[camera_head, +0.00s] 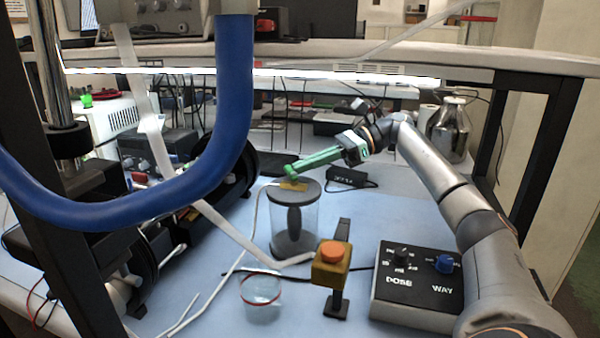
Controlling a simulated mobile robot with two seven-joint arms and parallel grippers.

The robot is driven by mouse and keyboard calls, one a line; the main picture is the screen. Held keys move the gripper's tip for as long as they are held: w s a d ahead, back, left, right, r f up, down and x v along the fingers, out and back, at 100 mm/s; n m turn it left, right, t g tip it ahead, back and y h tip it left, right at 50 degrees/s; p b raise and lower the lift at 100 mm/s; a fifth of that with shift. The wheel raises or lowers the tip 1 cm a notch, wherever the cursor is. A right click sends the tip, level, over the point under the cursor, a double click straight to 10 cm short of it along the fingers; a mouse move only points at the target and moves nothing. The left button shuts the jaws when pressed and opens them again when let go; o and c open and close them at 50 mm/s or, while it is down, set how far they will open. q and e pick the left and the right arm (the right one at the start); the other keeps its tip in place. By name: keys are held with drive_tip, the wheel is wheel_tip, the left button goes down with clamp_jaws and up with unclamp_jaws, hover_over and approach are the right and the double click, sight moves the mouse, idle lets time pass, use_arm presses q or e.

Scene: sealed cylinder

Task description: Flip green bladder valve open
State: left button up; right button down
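A clear cylinder (312,222) with a grey lid (309,194) and a dark oval bladder (294,222) inside stands upright on the blue table mat. A small yellow part (293,185) sits on the lid. My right gripper (292,171), with long green fingers, is just above the lid and the yellow part. The fingers look like one bar from here, so their gap cannot be judged. A small green part (87,98) shows at the far left by a white box; I cannot tell whether it is the bladder valve. My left gripper is not in view.
An orange button on a yellow housing (331,268) and a beaker (262,297) stand in front of the cylinder. A control box (415,311) with two knobs is at the right. A steel flask (450,131) stands behind. A thick blue tube (235,90) blocks the left foreground.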

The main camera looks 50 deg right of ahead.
drive_tip(key=shift+w+a+r+p, duration=0.1)
drive_tip(key=shift+w+a+p, duration=0.1)
drive_tip(key=shift+w+p, duration=0.35)
drive_tip(key=shift+w+a, duration=0.75)
drive_tip(key=shift+w, duration=0.2)
drive_tip(key=p+v, duration=0.1)
drive_tip(key=v, duration=0.6)
drive_tip(key=shift+d, duration=0.2)
drive_tip(key=shift+s, duration=0.15)
